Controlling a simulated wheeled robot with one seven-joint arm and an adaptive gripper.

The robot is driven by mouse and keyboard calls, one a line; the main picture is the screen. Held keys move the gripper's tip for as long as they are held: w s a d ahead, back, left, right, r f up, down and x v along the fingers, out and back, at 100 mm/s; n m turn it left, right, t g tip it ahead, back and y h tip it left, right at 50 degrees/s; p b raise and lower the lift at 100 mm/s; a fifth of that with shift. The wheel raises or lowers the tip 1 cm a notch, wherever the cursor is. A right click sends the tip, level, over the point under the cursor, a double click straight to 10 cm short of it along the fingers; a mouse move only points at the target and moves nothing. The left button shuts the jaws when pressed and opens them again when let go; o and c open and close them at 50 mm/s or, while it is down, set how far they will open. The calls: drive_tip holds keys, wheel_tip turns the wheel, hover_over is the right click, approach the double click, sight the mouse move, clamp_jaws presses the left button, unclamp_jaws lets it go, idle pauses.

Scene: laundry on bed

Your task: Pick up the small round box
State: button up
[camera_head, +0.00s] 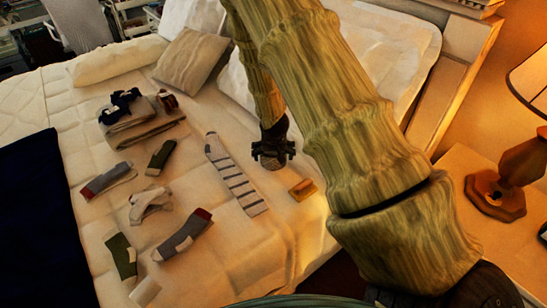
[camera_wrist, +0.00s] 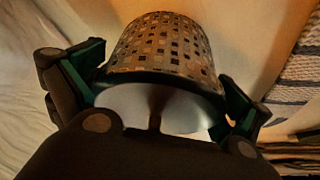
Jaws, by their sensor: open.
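A round box (camera_wrist: 170,42) with a dark-and-tan checkered side shows large in the wrist view, just beyond and between my fingers. Its pale, shiny rounded end faces my palm. My gripper (camera_wrist: 163,88) is open, with one green-lined finger on each side of it; I cannot tell whether either touches it. In the head view my gripper (camera_head: 272,152) points down over the bed, right of a striped sock. A small golden-brown item (camera_head: 302,190) lies on the bed just below and right of it; it may be this box, but it is too small to tell.
A long striped sock (camera_head: 236,175) lies beside my gripper. Several other socks are scattered at left, with a folded stack (camera_head: 140,125) behind them. Pillows (camera_head: 192,62) lie at the back. A lamp (camera_head: 495,193) stands on the nightstand (camera_head: 455,167) at right.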

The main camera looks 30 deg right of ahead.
drive_tip(key=shift+w+f, duration=0.1)
drive_tip(key=shift+f, duration=0.15)
drive_tip(key=c, duration=0.7)
drive_tip(key=shift+c, duration=0.2)
